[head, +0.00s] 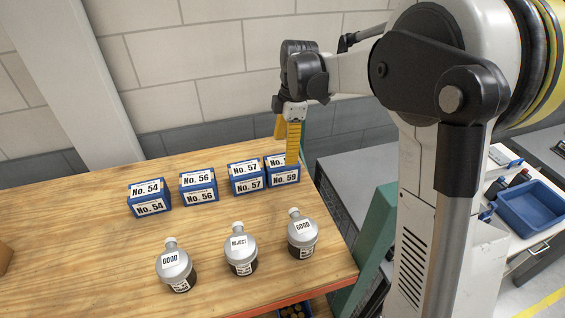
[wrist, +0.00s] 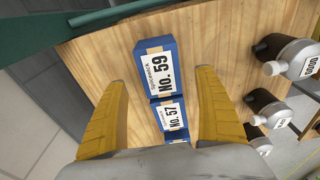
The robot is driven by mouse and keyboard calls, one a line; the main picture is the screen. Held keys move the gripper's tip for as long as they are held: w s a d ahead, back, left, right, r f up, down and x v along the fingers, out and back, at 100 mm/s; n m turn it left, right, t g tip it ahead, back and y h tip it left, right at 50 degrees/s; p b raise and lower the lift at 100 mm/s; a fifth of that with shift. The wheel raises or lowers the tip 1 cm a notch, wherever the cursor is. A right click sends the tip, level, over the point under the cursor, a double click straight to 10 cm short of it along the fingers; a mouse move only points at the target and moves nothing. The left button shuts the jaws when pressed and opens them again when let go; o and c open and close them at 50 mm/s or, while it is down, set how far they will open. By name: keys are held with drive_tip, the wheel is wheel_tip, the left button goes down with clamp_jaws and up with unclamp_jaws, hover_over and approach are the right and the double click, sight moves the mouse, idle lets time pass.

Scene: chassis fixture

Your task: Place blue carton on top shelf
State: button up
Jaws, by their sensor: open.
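Several blue cartons with white number labels stand in a row on the wooden table (head: 95,250): No. 54 (head: 149,198), No. 56 (head: 198,187), No. 57 (head: 246,178) and No. 59 (head: 283,173) at the right end. My gripper (head: 286,150) has its yellow fingers just above and behind No. 59, one finger partly covering its label. In the wrist view my gripper (wrist: 161,78) is open and empty. No. 59 (wrist: 154,70) shows between and beyond the fingertips, with No. 57 (wrist: 171,117) below it. I cannot tell whether a finger touches No. 59. No top shelf is recognisable.
Three round bottles stand in front of the cartons: GOOD (head: 175,266), REJECT (head: 241,251) and GOOD (head: 302,234). The table's right edge is close to No. 59. A blue bin (head: 532,207) sits on a bench at far right.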

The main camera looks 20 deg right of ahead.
drive_tip(key=r, duration=0.4)
drive_tip(key=shift+d, duration=0.25)
drive_tip(key=shift+s+r, duration=0.15)
drive_tip(key=shift+r, duration=0.15)
drive_tip(key=s+a+r+m+t+h, duration=0.1)
drive_tip(key=s+r+m+t, duration=0.3)
drive_tip(key=s+m, duration=0.75)
drive_tip(key=s+f+m+t, duration=0.1)
drive_tip(key=s, duration=0.3)
drive_tip(key=s+f+m+t, duration=0.1)
drive_tip(key=s+m, duration=0.1)
drive_tip(key=s, duration=0.2)
drive_tip(key=s+f+m+t, duration=0.1)
drive_tip(key=s+f+m, duration=0.1)
drive_tip(key=s, duration=0.1)
drive_tip(key=shift+s+a+m, duration=0.2)
drive_tip(key=shift+s+m, duration=0.05)
drive_tip(key=shift+s, duration=0.15)
drive_tip(key=shift+s+f, duration=0.15)
drive_tip(key=shift+s, duration=0.05)
drive_tip(key=shift+w+m, duration=0.1)
drive_tip(key=shift+m, duration=0.2)
drive_tip(key=shift+f, duration=0.1)
